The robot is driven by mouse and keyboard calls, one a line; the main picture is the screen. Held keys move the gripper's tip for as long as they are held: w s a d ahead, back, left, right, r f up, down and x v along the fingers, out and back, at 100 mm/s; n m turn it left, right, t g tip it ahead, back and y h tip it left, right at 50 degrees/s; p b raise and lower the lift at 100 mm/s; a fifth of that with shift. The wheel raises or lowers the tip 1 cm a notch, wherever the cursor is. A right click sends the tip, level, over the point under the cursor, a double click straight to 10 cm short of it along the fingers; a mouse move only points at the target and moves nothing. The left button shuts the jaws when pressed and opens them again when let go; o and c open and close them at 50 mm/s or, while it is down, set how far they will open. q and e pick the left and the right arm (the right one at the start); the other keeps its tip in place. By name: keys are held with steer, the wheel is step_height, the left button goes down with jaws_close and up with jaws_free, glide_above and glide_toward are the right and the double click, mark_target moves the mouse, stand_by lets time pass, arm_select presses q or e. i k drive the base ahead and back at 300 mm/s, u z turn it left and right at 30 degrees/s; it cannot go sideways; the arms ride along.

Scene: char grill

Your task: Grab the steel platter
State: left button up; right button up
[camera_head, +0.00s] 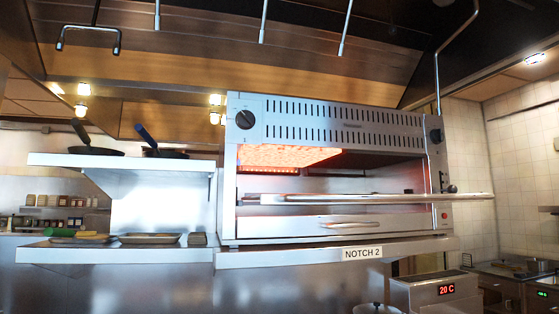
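Two shallow metal trays lie on the lower steel shelf at the left. One metal tray (150,239) is near the middle of the shelf and looks empty. The other tray (66,241) is farther left, with green and yellow items on or behind it. Either could be the steel platter; I cannot tell which. Neither of my grippers is in view.
A salamander broiler (340,232) with a glowing heater (285,156) and a long front bar (350,199) fills the middle. Dark pans (97,151) sit on the upper shelf (125,161). A small appliance reading 20 C (420,293) stands at the lower right. Hooks hang overhead.

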mark_target(57, 235)
steer(key=u, duration=2.4)
steer(key=i, duration=1.4)
steer(key=z, duration=0.75)
